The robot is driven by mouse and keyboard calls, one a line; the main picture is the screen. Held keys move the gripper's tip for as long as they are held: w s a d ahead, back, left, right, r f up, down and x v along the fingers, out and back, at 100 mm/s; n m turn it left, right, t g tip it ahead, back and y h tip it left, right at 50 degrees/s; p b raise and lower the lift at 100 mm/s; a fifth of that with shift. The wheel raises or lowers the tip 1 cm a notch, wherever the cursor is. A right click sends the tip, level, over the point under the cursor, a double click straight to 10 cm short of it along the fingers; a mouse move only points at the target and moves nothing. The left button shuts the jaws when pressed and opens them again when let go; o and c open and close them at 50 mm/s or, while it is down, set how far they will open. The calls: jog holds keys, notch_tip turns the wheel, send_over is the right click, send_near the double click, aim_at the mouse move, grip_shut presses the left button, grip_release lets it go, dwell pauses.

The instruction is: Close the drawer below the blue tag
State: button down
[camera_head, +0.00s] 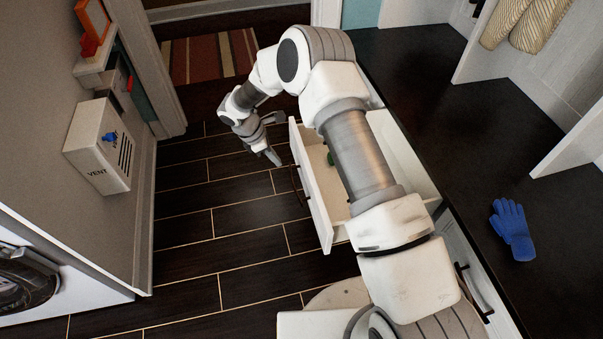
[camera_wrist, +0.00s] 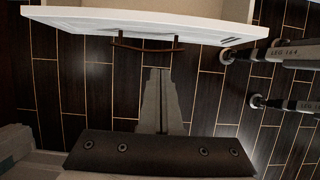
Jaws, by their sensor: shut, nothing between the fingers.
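A white drawer is pulled out from under the dark counter; its front (camera_head: 313,196) faces left, with a dark bar handle (camera_head: 297,184) on it. Part of the drawer is hidden behind my arm. In the wrist view the drawer front (camera_wrist: 100,24) spans the top, with the handle (camera_wrist: 146,47) below it. My gripper (camera_head: 275,160) is shut and empty, out over the floor in front of the drawer front, apart from it. In the wrist view my gripper (camera_wrist: 159,72) points toward the handle, with its tips just below it in the picture. I see no blue tag.
The dark counter (camera_head: 425,85) holds a blue glove (camera_head: 513,229). A white vent box (camera_head: 97,146) is on the left wall, above a washer (camera_head: 28,282). The floor (camera_head: 215,222) between is clear.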

jog(key=b, duration=0.3)
send_near(308, 180)
notch_tip(308, 180, down, 5)
jog(key=a, duration=0.3)
jog(key=d, duration=0.3)
jog(key=shift+w+r+b, duration=0.1)
jog(key=shift+w+b, duration=0.2)
jog(key=shift+b, duration=0.05)
jog(key=shift+w+d+r, duration=0.1)
jog(key=shift+d, duration=0.55)
jog(key=shift+d, duration=0.1)
